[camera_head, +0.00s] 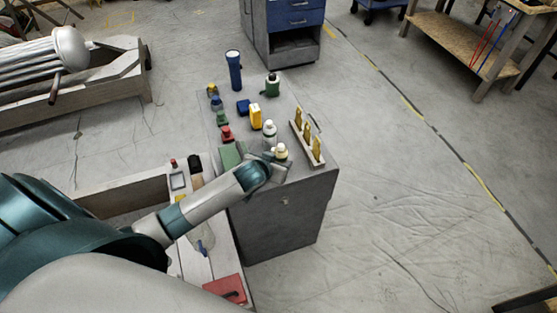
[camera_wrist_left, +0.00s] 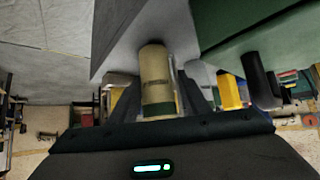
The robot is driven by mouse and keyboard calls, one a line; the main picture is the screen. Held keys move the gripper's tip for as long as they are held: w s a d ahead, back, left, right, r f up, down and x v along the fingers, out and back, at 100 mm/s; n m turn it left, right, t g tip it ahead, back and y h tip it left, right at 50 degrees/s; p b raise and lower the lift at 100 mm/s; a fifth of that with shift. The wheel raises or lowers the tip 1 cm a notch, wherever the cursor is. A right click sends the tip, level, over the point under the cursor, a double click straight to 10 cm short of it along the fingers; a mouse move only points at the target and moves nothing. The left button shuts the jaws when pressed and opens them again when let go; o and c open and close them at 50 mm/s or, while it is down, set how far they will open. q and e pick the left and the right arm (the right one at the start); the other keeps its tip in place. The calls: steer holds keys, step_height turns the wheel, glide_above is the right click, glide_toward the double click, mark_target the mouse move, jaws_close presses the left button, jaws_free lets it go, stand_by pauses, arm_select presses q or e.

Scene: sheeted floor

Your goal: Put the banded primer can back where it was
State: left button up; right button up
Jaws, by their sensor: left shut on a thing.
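The banded primer can (camera_wrist_left: 156,72) is cream with a dark green band and small print. It is between the fingers of my left gripper (camera_wrist_left: 158,108) in the left wrist view. In the head view, its pale top (camera_head: 281,151) shows at the end of my left arm, by the near right part of the grey cabinet top (camera_head: 289,100). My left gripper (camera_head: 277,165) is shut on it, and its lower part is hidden. I cannot tell whether the can touches the cabinet top. My right gripper is not in view.
Close behind the can stands a white-topped bottle (camera_head: 269,131). To its right is a rack (camera_head: 306,146) with yellow pieces. Floor right of the cabinet is clear.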

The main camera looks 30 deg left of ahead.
arm_select(q)
steer(key=shift+f, duration=0.1)
steer(key=o, duration=0.7)
steer(key=shift+s, duration=0.1)
steer(key=b+v, duration=0.1)
steer(key=v, duration=1.1)
stand_by(0.6)
